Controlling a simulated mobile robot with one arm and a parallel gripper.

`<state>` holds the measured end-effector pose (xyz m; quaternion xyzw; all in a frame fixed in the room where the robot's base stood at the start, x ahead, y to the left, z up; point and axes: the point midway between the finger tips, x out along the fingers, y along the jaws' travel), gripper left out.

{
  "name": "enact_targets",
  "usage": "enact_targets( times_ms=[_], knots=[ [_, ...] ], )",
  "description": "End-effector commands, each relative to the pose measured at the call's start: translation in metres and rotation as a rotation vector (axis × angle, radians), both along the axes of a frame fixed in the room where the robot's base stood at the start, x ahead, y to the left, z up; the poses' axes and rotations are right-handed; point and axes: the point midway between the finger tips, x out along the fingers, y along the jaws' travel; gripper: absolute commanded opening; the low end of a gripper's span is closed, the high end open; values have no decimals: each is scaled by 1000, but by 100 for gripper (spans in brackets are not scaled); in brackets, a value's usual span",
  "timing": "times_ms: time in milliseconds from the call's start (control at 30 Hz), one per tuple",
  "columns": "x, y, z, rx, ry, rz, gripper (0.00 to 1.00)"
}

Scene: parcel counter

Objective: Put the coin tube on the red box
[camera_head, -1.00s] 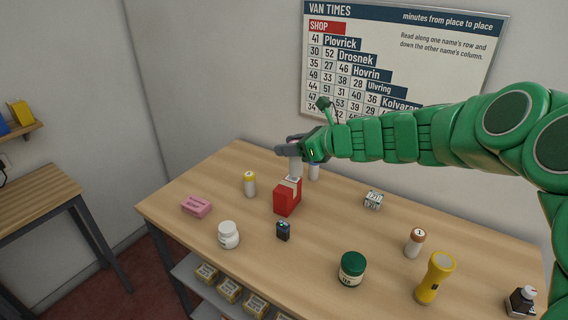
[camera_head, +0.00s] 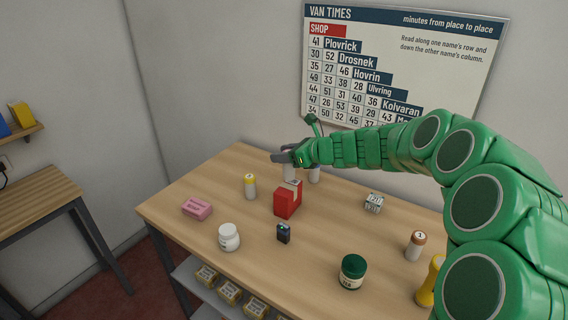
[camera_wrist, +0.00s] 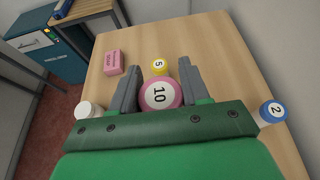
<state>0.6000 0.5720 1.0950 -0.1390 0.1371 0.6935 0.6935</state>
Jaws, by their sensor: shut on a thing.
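My gripper (camera_head: 279,158) is shut on a coin tube with a pink-rimmed end marked 10 (camera_wrist: 159,94). In the head view the tube's pale body (camera_head: 289,173) hangs below the fingers, behind the red box (camera_head: 287,202). Its lower end is hidden by the box, so I cannot tell whether it touches anything. The red box stands upright on the table with a pale patch at its top. I do not see the box in the wrist view.
On the wooden table (camera_head: 330,245) stand a yellow-topped tube (camera_head: 250,187), a blue-marked tube (camera_wrist: 272,111), a pink packet (camera_head: 197,208), a white jar (camera_head: 228,237), a dark device (camera_head: 283,233), a green-lidded jar (camera_head: 352,271) and a patterned block (camera_head: 373,202). A wall is behind.

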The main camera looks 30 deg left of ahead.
Motion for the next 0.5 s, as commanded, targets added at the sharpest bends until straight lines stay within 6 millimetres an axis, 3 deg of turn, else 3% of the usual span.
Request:
enact_targets(
  times_ms=[233, 500],
  knots=[
    [5, 5, -8, 0, -1, -1, 5],
    [5, 5, -37, 1, -1, -2, 5]
  ],
)
